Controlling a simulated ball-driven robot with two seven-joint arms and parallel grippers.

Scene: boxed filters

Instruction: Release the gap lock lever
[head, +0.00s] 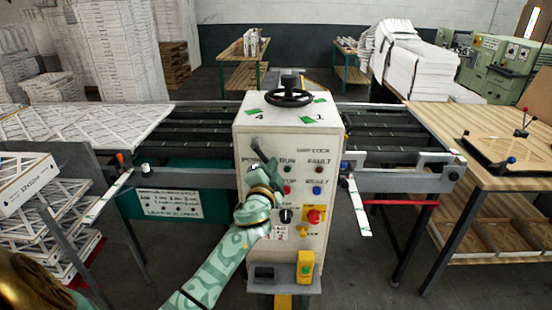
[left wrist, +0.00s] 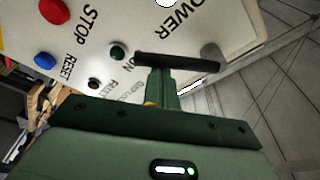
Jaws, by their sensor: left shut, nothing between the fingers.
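The white control cabinet (head: 325,235) stands in the middle, with a GAP LOCK label high on its front. A dark bar, likely the lever (head: 257,144), shows at the upper left of this front, just above my left gripper (head: 260,168). In the left wrist view, a black bar (left wrist: 190,65) crosses the tip of my left gripper (left wrist: 158,80), and a dark post joins it to the panel. The gripper is shut and empty, close to the bar. I cannot tell whether they touch. My right gripper is not in view.
A black handwheel (head: 288,97) sits on top of the cabinet. The red stop button (head: 287,190), blue reset button (head: 317,190), black knob (head: 286,215) and red emergency button (head: 314,216) are close to my left arm. A roller conveyor (head: 385,140) runs behind.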

